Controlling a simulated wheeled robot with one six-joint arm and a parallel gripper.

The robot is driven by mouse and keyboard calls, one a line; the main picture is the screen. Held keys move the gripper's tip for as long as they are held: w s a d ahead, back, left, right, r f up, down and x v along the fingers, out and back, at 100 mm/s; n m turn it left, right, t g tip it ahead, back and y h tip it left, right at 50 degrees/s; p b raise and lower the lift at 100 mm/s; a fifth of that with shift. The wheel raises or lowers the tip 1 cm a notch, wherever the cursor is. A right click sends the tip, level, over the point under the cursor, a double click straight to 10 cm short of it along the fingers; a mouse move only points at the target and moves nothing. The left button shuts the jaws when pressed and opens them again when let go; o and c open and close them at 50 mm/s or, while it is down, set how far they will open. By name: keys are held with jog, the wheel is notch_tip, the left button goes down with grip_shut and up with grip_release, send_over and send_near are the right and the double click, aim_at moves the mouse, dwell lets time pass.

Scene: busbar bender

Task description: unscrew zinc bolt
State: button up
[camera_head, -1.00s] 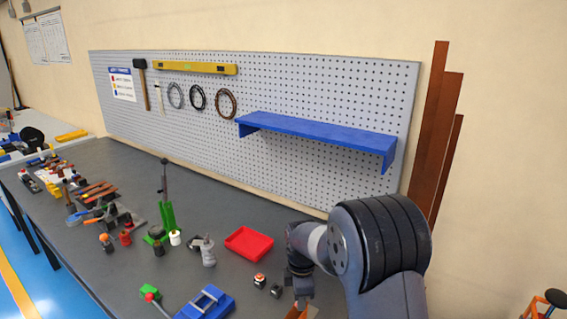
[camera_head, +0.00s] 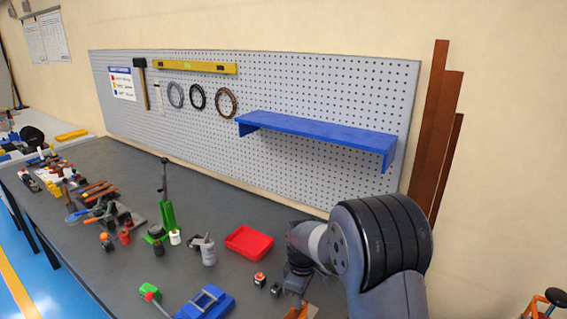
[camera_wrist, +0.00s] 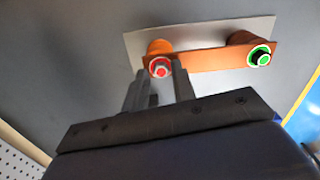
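In the wrist view, a copper-orange bar (camera_wrist: 205,60) lies over a pale plate (camera_wrist: 198,33) with round orange posts at its ends. At its left end is a bolt head with a red and pale ring (camera_wrist: 160,68); at its right end is a darker bolt head with a green ring (camera_wrist: 260,56). Which one is zinc is unclear. My gripper (camera_wrist: 161,74) is open, its two fingers apart on either side of the red-marked bolt; contact cannot be told. In the head view, my gripper is low at the right, partly hidden by my arm, above an orange piece (camera_head: 297,310).
A red tray (camera_head: 249,243), a blue fixture (camera_head: 206,302) and a green-based stand (camera_head: 164,222) are on the dark bench left of my arm. Small parts (camera_head: 259,279) lie close beside the gripper. A blue shelf (camera_head: 318,133) juts from the pegboard (camera_head: 290,90) behind.

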jog(key=shift+m, duration=0.6)
jog(key=shift+s, duration=0.1)
jog(key=shift+c, duration=0.3)
grip_shut()
